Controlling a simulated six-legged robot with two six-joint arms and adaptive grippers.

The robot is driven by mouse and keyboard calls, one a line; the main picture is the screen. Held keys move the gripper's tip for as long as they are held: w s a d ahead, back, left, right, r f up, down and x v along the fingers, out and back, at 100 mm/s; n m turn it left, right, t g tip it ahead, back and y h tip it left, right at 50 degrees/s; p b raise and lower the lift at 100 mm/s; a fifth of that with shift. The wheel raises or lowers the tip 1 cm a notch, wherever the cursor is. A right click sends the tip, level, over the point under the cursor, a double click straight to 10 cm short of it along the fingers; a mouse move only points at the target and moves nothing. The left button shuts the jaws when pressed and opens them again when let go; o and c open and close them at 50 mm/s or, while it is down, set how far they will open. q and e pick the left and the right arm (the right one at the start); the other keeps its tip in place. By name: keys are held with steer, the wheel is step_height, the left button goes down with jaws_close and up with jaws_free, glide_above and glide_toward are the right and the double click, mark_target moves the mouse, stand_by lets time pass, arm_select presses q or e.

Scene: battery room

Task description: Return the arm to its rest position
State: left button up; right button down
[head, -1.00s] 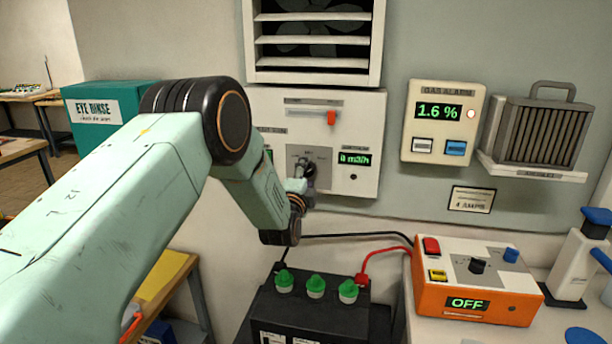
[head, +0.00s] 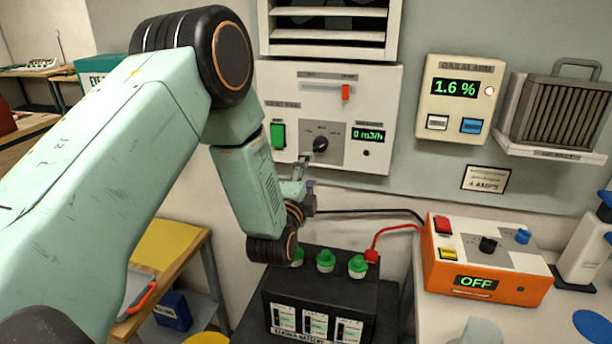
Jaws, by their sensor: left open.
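My left arm comes in from the left, bends at its dark elbow and hangs down. My left gripper (head: 304,180) is open and empty, in front of the wall just below the white fan control panel (head: 285,80). Its fingers point up and away, below the black rotary knob (head: 320,144), and look apart from it. The wrist partly covers the black battery (head: 322,288) and one of its green caps. My right gripper is not in view.
An orange charger (head: 485,285) reading OFF stands on the right bench, with black and red cables running toward the battery. A gas alarm (head: 459,98) reading 1.6 % and a grey heater-like unit (head: 560,110) hang on the wall. A wooden table (head: 205,238) stands lower left.

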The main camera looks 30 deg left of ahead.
arm_select(q)
steer(key=shift+s+d, duration=0.1)
steer(key=shift+s, duration=0.2)
stand_by(0.4)
steer(key=s+d+f+n+g+h+b, duration=0.25)
steer(key=s+f+n+g, duration=0.35)
steer(key=f, duration=0.6)
steer(key=s+d+f+n+g+h+b, duration=0.15)
steer(key=s+d+f+n+g, duration=0.35)
steer(key=s+f, duration=0.6)
steer(key=s+d+f+n+g+b, duration=0.1)
steer(key=s+f+g+b, duration=0.2)
steer(key=s+f+b, duration=0.3)
steer(key=s+d+f+n+g+b, duration=0.1)
steer(key=s+f+g+b, duration=0.3)
steer(key=s+f, duration=1.3)
steer(key=s+n+b, duration=0.1)
steer(key=s+b, duration=0.2)
steer(key=shift+d+f+n+h, duration=0.15)
steer(key=shift+d+n+h, duration=0.1)
steer(key=shift+n+h, duration=0.05)
steer(key=shift+s, duration=0.1)
steer(key=shift+c, duration=0.4)
